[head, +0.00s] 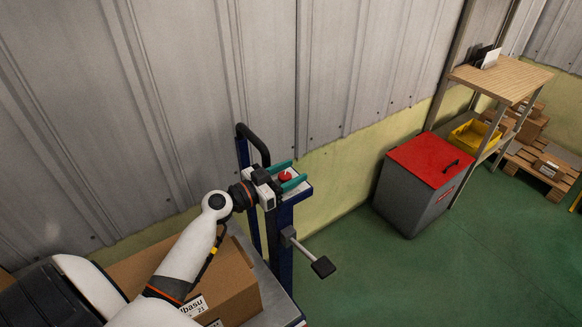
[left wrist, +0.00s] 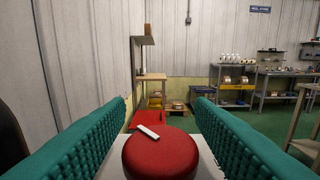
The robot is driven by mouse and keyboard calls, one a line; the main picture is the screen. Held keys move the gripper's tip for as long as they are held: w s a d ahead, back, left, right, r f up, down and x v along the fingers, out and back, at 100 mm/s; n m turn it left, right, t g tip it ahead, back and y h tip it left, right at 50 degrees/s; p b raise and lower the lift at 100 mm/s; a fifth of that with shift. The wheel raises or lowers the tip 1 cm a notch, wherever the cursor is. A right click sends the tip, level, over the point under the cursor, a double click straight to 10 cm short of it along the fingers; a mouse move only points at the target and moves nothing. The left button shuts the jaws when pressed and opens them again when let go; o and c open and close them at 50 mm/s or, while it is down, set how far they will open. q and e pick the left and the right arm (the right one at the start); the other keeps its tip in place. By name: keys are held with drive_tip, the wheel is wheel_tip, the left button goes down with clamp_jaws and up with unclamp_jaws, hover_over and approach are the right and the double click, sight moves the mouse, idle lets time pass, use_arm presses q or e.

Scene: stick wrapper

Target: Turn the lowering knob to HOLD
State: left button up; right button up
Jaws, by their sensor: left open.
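The lowering knob (head: 285,177) is a round red knob on a pale plate at the top of a blue post (head: 285,222). In the left wrist view the knob (left wrist: 160,158) fills the lower middle, with a white bar mark on its top slanting slightly. My left gripper (head: 297,171) is open, with one teal finger on each side of the knob. In the left wrist view a gap shows between the knob and each finger. Any lettering such as HOLD cannot be read. My right gripper is not in view.
A black handle (head: 254,142) rises behind my left wrist. A lever with a black pad (head: 322,267) sticks out from the post. A cardboard box (head: 232,282) stands below my left arm. A grey cabinet with a red top (head: 425,160) stands to the right, with green floor between.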

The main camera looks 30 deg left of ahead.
use_arm(q)
drive_tip(key=shift+w+d, duration=0.1)
drive_tip(key=shift+w, duration=0.15)
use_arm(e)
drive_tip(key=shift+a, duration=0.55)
use_arm(q)
drive_tip(key=c, duration=0.9)
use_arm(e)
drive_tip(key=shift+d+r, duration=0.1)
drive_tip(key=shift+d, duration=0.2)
